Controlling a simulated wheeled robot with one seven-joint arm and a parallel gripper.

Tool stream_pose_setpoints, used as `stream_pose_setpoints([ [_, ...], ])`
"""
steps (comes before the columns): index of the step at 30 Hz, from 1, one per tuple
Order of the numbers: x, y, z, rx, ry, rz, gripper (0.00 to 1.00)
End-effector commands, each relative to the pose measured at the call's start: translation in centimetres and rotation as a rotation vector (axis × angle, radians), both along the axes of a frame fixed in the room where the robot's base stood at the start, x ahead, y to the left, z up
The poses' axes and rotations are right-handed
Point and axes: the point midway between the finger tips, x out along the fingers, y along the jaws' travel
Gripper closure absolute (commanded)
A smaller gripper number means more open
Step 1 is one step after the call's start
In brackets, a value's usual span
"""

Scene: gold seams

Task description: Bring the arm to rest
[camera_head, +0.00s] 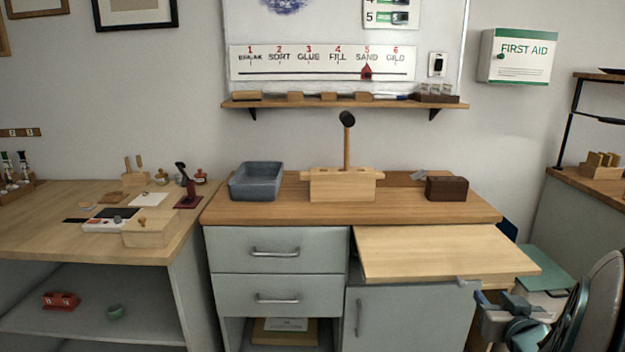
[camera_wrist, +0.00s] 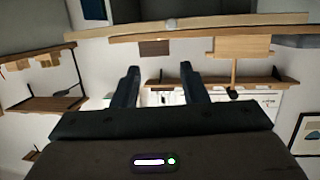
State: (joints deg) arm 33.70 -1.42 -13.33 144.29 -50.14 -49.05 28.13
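My gripper (camera_head: 497,298) is low at the right in the head view, beside the front right corner of the pale pull-out board (camera_head: 440,250). My arm runs off the right edge there. In the wrist view my gripper (camera_wrist: 160,75) shows two dark fingers standing apart. Nothing is held between them. That view looks upside down, with the workbench edge (camera_wrist: 190,27) across the top and the wall shelf (camera_wrist: 215,81) beyond the fingers.
The workbench (camera_head: 400,205) carries a grey bin (camera_head: 256,181), a wooden block (camera_head: 342,187) with an upright mallet (camera_head: 347,140), and a dark brown box (camera_head: 446,188). A green-topped stack (camera_head: 545,266) stands close behind my gripper. A side table (camera_head: 60,235) is at left.

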Motion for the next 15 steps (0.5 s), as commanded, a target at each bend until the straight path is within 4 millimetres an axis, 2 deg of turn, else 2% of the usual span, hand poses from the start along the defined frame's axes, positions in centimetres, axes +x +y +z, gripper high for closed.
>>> stream_pose_setpoints([
  [1, 0.4, 0.7, 2.5, -0.014, 0.037, -0.019, 0.61],
  [8, 0.2, 3.8, 6.6, -0.03, 0.263, -0.113, 0.61],
  [15, -2.7, 9.6, 10.3, 0.01, 0.536, -0.118, 0.61],
])
